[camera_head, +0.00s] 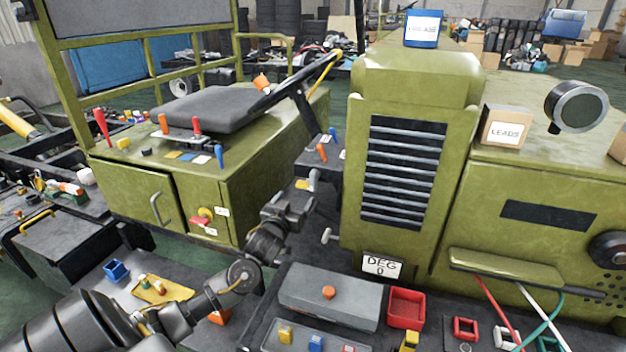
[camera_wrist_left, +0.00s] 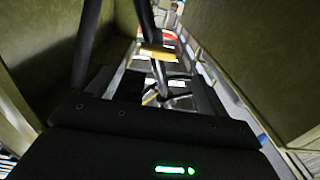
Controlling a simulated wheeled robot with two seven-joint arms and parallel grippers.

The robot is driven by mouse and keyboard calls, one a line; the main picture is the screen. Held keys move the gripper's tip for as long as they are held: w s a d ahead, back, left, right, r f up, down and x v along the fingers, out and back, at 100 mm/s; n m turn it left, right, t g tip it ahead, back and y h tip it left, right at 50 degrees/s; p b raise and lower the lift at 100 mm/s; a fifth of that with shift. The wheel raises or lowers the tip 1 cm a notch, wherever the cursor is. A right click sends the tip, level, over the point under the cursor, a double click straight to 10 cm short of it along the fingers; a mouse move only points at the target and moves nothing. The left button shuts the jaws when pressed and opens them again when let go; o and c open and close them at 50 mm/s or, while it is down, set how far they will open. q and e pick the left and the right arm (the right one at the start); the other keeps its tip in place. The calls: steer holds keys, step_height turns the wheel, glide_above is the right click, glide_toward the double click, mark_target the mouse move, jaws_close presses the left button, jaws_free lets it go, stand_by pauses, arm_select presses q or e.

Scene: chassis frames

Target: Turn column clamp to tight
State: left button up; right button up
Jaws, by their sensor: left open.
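The steering column (camera_head: 303,108) slopes down from the steering wheel (camera_head: 292,80) to a dark pedestal between the seat box and the green hood. The pedestal carries a small orange-handled lever (camera_head: 321,152), a blue-handled lever (camera_head: 333,133) and a yellow part (camera_head: 303,185). I cannot tell which part is the column clamp, or its setting. My left gripper (camera_head: 298,203) is open, in front of and below the pedestal, with nothing seen in it. In the left wrist view a yellow bar (camera_wrist_left: 157,51) shows beyond its dark fingers. My right gripper is not in view.
The seat box (camera_head: 138,190) stands left of my left gripper. The green hood (camera_head: 402,175) stands close on its right, with a pale T-shaped knob (camera_head: 328,236) and a "DEG 0" plate (camera_head: 382,265). A grey case (camera_head: 330,300) and red bin (camera_head: 405,307) lie in front.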

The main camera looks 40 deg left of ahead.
mark_target(307, 180)
arm_select(q)
steer(key=p+x, duration=0.1)
steer(key=x, duration=0.8)
steer(key=shift+w+p, duration=0.35)
steer(key=shift+p, duration=0.05)
steer(key=shift+w+a, duration=0.1)
steer(key=shift+w, duration=0.45)
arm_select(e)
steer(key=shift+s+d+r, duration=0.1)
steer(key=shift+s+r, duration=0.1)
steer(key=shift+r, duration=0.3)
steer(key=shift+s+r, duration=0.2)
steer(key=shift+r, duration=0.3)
arm_select(q)
steer(key=shift+c, duration=0.2)
steer(key=c, duration=0.9)
steer(key=shift+c, duration=0.2)
